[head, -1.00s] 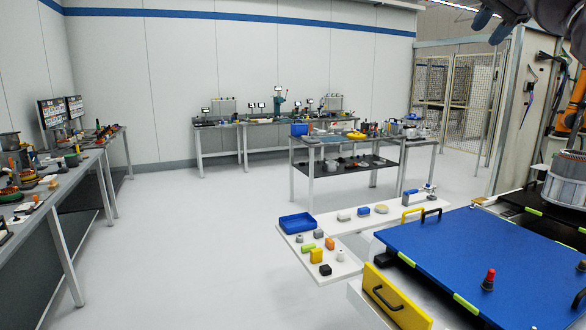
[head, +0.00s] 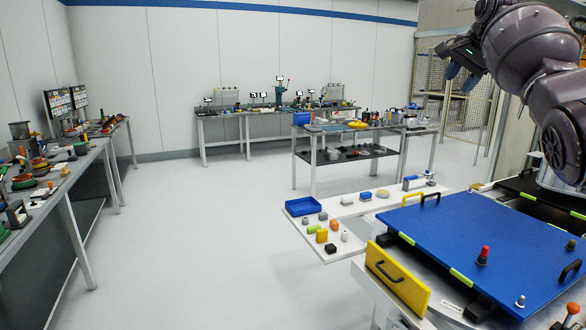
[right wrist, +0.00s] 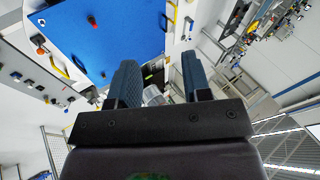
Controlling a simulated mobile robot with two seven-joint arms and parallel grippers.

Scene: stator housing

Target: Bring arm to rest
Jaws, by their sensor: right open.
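My right arm comes in from the upper right of the head view. Its gripper (head: 463,62) is raised in the air above and behind the blue-topped table. In the right wrist view my right gripper (right wrist: 160,78) shows its two blue-grey fingers spread apart with nothing between them. My left gripper is in neither view. The stator housing does not show clearly now; my right arm covers the right edge of the head view.
The blue board (head: 480,240) carries a red-topped knob (head: 483,255). A yellow panel (head: 397,278) stands at its left corner. A white shelf (head: 345,210) holds a blue tray (head: 303,206) and small blocks. Workbenches line the left and back; the floor between is clear.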

